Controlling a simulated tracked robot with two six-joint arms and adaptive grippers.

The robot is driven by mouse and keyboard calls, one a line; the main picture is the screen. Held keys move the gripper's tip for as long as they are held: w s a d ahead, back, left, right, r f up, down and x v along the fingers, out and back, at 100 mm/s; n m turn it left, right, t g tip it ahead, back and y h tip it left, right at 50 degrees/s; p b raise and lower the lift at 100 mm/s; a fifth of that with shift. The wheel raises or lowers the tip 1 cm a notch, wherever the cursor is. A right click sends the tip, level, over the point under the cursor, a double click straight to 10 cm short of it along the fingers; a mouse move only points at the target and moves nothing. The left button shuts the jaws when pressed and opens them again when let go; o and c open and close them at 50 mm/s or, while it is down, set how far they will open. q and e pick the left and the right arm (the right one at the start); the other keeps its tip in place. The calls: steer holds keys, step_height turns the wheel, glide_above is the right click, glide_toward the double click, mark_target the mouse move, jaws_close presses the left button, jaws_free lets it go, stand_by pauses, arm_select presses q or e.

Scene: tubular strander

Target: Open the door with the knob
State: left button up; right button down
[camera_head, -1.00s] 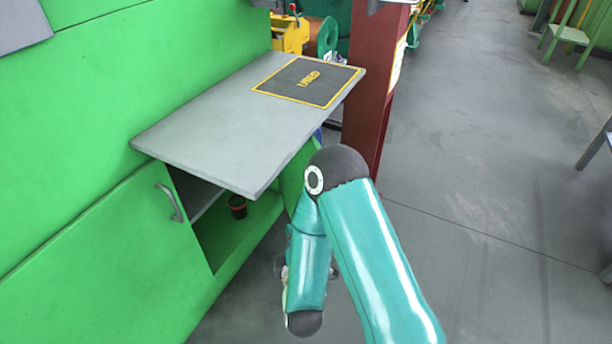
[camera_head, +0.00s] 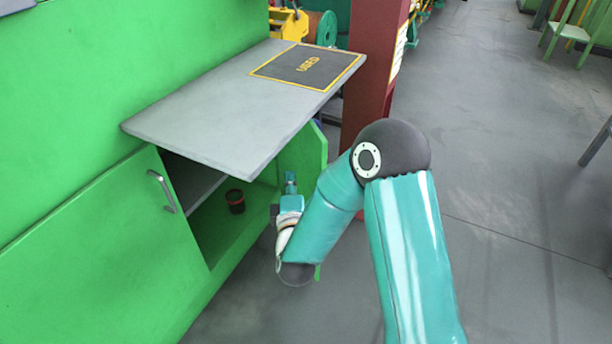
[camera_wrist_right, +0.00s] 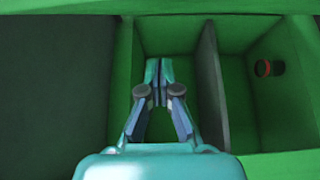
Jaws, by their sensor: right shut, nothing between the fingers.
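The green cabinet's left door (camera_head: 110,245) is closed and carries a grey bar handle (camera_head: 161,192). To its right the cabinet stands open. A green door panel (camera_head: 312,150) stands out from the opening's far side, partly hidden by my right arm; no knob shows on it. My right gripper (camera_head: 290,182) is in front of the opening, near that panel, and looks apart from the handle. In the right wrist view its fingers (camera_wrist_right: 160,72) are together and empty, pointing towards the green interior. My left gripper is out of view.
A grey tabletop (camera_head: 215,112) with a dark yellow-edged mat (camera_head: 306,68) overhangs the opening. Inside are a shelf (camera_wrist_right: 212,85) and a dark red can (camera_head: 235,201). A dark red post (camera_head: 370,75) stands behind.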

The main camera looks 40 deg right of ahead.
mark_target(307, 170)
steer(key=shift+w+d+b, duration=0.15)
steer(key=shift+d+b, duration=0.15)
steer(key=shift+d, duration=1)
steer(key=shift+w+d+b, duration=0.15)
steer(key=shift+d+b, duration=0.1)
steer(key=shift+d, duration=1.05)
steer(key=shift+d, duration=0.1)
